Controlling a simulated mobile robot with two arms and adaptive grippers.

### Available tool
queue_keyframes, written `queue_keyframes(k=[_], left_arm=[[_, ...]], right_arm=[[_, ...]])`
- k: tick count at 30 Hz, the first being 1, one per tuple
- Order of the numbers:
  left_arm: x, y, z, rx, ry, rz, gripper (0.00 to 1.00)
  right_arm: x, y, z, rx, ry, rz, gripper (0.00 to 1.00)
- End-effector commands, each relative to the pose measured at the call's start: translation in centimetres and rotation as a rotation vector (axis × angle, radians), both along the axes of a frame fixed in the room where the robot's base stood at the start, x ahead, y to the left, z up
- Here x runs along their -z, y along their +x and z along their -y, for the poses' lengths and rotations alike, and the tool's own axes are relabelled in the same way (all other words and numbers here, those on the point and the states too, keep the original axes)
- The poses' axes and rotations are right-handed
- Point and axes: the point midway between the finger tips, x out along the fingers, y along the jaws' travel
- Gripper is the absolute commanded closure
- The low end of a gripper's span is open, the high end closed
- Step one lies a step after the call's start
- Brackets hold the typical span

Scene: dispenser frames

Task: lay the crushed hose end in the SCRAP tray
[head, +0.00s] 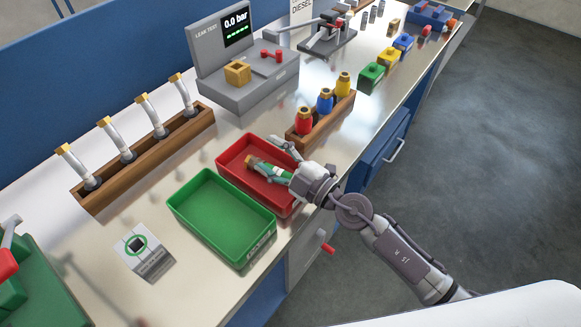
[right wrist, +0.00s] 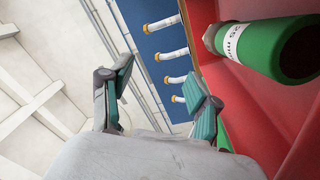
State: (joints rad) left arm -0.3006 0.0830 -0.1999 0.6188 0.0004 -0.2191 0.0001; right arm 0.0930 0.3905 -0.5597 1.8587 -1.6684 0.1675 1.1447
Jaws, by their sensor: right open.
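A green hose end (head: 268,168) with a brass tip and a white printed band lies in the red tray (head: 228,159). In the right wrist view the hose end (right wrist: 262,45) is at the upper right, against the red tray (right wrist: 240,95). I cannot make out a crushed part or a SCRAP label. My right gripper (head: 279,155) is at the red tray, partly covering the hose end. Its fingers (right wrist: 160,76) are spread with nothing between them, and the hose end is outside them. My left gripper is not in view.
An empty green tray (head: 183,205) stands beside the red one. A wooden rack (head: 150,160) holds several upright hoses behind. A small wooden holder (head: 325,122) with red, blue and yellow bottles and the leak tester (head: 235,95) stand farther back. A small box (head: 143,252) is at front.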

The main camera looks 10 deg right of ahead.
Motion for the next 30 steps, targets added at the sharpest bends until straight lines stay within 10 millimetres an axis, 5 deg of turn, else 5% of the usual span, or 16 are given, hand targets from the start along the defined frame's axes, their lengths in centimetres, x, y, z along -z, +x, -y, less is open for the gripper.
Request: queue_keyframes(k=[1, 16, 30], left_arm=[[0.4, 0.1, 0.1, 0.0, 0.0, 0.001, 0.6], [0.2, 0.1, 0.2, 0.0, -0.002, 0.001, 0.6], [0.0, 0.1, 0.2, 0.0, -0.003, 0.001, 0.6]], right_arm=[[4.3, -1.8, 0.4, -0.02, -0.039, -0.074, 0.39], [1.8, -8.1, 6.9, -0.005, -0.016, -0.019, 0.39], [0.6, -9.1, 8.0, -0.002, -0.006, 0.003, 0.39]])
